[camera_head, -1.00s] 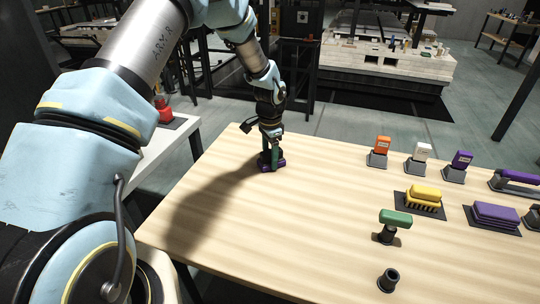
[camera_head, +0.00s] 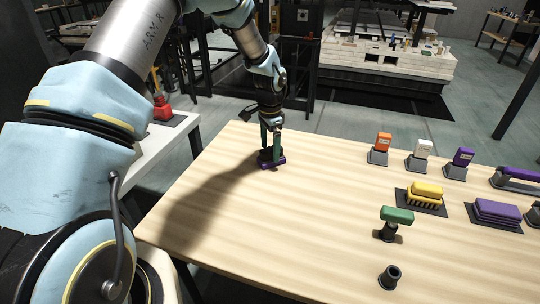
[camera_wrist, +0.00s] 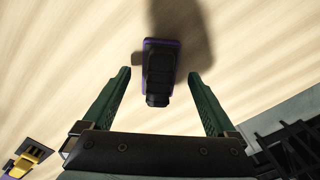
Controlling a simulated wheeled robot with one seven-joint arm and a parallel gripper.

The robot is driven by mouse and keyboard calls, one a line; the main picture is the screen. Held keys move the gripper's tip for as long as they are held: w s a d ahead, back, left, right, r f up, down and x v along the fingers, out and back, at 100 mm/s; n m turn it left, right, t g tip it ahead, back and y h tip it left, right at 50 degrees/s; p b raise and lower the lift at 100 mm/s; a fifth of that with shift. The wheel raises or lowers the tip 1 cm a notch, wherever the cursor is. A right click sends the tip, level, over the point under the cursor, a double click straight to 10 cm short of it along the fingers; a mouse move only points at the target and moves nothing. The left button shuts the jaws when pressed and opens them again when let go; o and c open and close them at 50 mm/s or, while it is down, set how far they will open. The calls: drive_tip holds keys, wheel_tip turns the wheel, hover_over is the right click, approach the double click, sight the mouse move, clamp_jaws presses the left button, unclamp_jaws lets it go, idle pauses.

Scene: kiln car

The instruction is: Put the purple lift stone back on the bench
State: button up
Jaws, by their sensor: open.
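The purple lift stone (camera_head: 279,163) has a purple base and a black upper part. It stands on the wooden bench (camera_head: 330,180) near its far left edge. In the wrist view the stone (camera_wrist: 148,43) lies between and just beyond the fingertips, with its black part toward me. My gripper (camera_head: 270,148) is right over the stone, pointing down. Its two green fingers are open in the wrist view (camera_wrist: 161,76), one on each side of the stone, with gaps on both sides. The fingers partly hide the stone in the head view.
To the right stand orange (camera_head: 383,142), white (camera_head: 423,148) and purple (camera_head: 462,156) blocks in grey holders. The bench's middle is clear.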

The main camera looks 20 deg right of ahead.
sight(270, 148)
wheel_tip(270, 148, up, 10)
drive_tip(key=b, duration=0.2)
drive_tip(key=shift+f, duration=0.25)
drive_tip(key=s+a+r+n, duration=0.15)
drive_tip(key=a+n, duration=0.25)
drive_tip(key=a, duration=0.8)
drive_tip(key=a+r+n, duration=0.2)
drive_tip(key=a+n, duration=0.3)
drive_tip(key=a, duration=0.6)
drive_tip(key=s+a+n+t, duration=0.1)
drive_tip(key=s+a+n, duration=0.6)
drive_tip(key=a, duration=0.6)
drive_tip(key=shift+s+a+n+t, duration=0.2)
drive_tip(key=shift+s+n+t, duration=0.1)
drive_tip(key=shift+s, duration=0.95)
